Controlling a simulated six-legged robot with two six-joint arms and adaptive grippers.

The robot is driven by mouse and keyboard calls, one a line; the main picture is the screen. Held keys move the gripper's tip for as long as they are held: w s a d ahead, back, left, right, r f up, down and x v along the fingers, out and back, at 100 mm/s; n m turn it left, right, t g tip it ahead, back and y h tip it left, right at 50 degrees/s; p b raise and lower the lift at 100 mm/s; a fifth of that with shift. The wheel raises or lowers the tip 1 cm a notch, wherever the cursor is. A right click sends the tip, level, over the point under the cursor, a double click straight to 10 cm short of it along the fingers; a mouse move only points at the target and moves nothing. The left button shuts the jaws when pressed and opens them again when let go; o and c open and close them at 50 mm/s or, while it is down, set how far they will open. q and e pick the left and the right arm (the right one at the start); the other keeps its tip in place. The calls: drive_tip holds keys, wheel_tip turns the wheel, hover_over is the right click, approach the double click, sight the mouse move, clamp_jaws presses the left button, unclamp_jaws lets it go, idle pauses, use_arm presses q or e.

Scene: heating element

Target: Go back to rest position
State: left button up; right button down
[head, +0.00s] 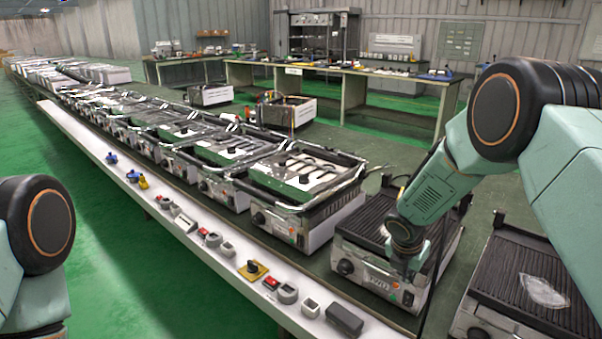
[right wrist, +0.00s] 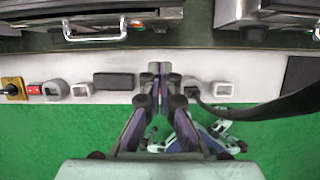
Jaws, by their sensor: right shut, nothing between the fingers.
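My right gripper (right wrist: 158,78) shows in the right wrist view with its fingertips together and nothing between them. It points at the white ledge, over the small parts. In the head view my right arm comes in from the right and bends down in front of a ribbed grill (head: 372,232); the fingers are hard to make out there. Only a rounded joint of my left arm shows at the lower left of the head view. My left gripper is out of the frame.
A row of grill units (head: 300,172) runs along the line to the far left. The white ledge (head: 188,236) carries small switches and blocks, including a dark block (head: 344,319). Another ribbed grill (head: 530,265) stands at right. Green floor lies in front. A black cable (right wrist: 270,108) crosses the wrist view.

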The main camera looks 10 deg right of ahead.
drive_tip(key=s+a+f+m+t+y, duration=0.1)
drive_tip(key=s+a+f+m+y, duration=0.4)
drive_tip(key=s+a+f+m, duration=0.9)
drive_tip(key=s+d+f+m+g+h+b, duration=0.1)
drive_tip(key=s+m, duration=0.5)
drive_tip(key=s, duration=0.7)
drive_tip(key=s+d+m+g+b, duration=0.2)
drive_tip(key=s+m, duration=0.4)
drive_tip(key=s, duration=0.7)
drive_tip(key=shift+d+f+g+h, duration=0.3)
drive_tip(key=shift+f+g+h, duration=0.1)
